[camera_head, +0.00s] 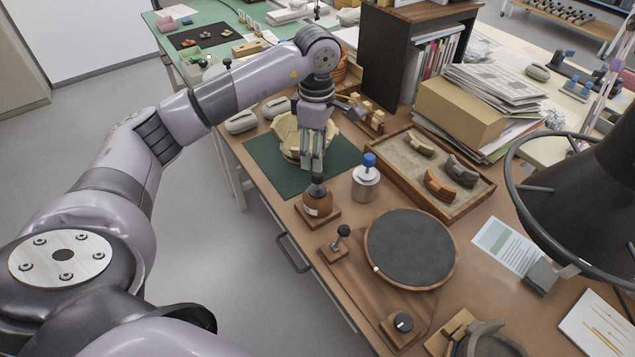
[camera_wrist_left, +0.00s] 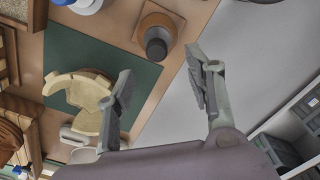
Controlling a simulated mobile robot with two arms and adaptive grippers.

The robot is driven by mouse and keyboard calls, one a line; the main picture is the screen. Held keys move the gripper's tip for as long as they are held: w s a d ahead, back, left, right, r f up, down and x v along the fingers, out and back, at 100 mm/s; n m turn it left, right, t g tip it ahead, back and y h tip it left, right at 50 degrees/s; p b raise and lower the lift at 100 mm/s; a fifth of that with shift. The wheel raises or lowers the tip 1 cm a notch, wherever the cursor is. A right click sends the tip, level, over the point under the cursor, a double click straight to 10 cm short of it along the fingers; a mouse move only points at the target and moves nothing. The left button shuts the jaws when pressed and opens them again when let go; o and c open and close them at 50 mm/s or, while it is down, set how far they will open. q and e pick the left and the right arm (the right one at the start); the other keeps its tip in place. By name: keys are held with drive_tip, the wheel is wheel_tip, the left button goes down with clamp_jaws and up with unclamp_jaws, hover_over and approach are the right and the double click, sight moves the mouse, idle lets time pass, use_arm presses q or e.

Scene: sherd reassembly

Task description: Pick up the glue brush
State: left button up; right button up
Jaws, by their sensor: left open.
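A round brown glue pot (camera_head: 318,203) stands on a small square wooden base near the table's left edge. It also shows in the left wrist view (camera_wrist_left: 157,24), with a dark knob (camera_wrist_left: 157,48) on top, which looks like the glue brush's handle; bristles are hidden. My left gripper (camera_head: 314,173) points down just above the pot and covers part of its top. In the left wrist view the two fingers (camera_wrist_left: 158,82) are wide apart with nothing between them, and the knob lies beyond their tips. My right gripper is not in view.
A green mat (camera_head: 265,152) with a cream sherd vessel (camera_head: 287,137) lies behind the pot. A metal jar with a blue cap (camera_head: 367,180) stands close at its right. A dark turntable (camera_head: 410,247) is nearer me, and a sherd tray (camera_head: 466,207) lies right.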

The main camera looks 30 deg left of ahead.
sight(318, 179)
use_arm(q)
wheel_tip(318, 179, down, 4)
drive_tip(key=shift+f+p, duration=0.25)
drive_tip(key=shift+p, duration=0.05)
drive_tip(key=shift+w+f+p, duration=0.15)
drive_tip(key=shift+f+p, duration=0.3)
drive_tip(key=shift+f, duration=0.9)
drive_tip(key=shift+w+f+p, duration=0.1)
drive_tip(key=shift+f+p, duration=0.3)
drive_tip(key=shift+f, duration=0.95)
drive_tip(key=shift+c, duration=0.5)
drive_tip(key=c, duration=0.9)
drive_tip(key=shift+r, duration=0.15)
